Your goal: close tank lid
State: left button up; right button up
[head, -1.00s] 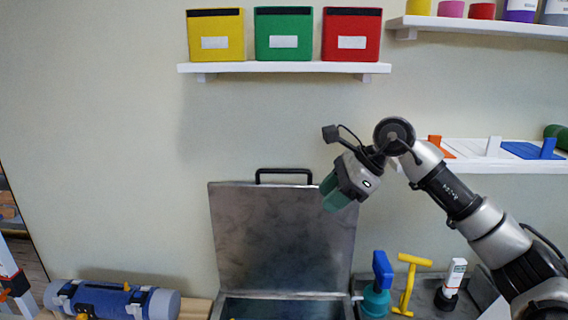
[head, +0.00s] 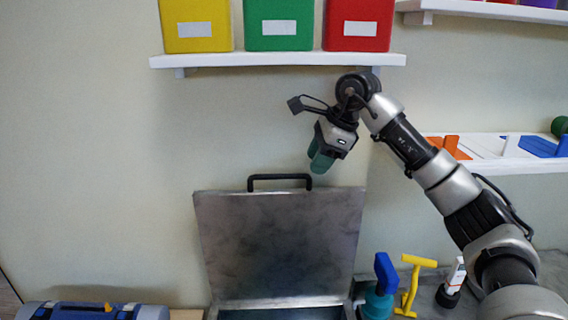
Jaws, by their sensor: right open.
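The metal tank lid (head: 280,245) stands raised, close to upright, at the back of the tank (head: 285,312). A black handle (head: 280,178) sits on the lid's top edge. Only the tank's upper opening shows at the bottom of the head view. My right gripper (head: 320,162) is open and empty, with green fingers pointing down. In the picture it is just above and right of the handle, apart from it. My left gripper is not in view.
A white shelf (head: 280,61) with yellow, green and red bins hangs above my right gripper. A blue-handled tool (head: 384,275) and a yellow tool (head: 412,280) stand right of the tank. A blue and grey roll-shaped object (head: 90,311) lies at left.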

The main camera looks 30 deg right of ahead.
jog(key=p, duration=0.2)
send_over(281, 175)
jog(key=s+d, duration=0.1)
notch_tip(281, 175, down, 4)
jog(key=b, duration=0.2)
jog(key=shift+w+a+r+b, duration=0.1)
jog(key=shift+r+b, duration=0.15)
jog(key=shift+b, duration=0.1)
jog(key=shift+w+a+f+b, duration=0.1)
jog(key=shift+w+f+b, duration=0.1)
jog(key=shift+f+b, duration=0.25)
jog(key=shift+w+a+f, duration=0.1)
jog(key=shift+w+f, duration=0.05)
jog(key=shift+f, duration=0.1)
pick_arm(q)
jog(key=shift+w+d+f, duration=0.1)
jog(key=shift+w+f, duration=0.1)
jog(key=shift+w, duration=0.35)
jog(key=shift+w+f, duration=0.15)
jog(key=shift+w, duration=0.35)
pick_arm(e)
grip_shut()
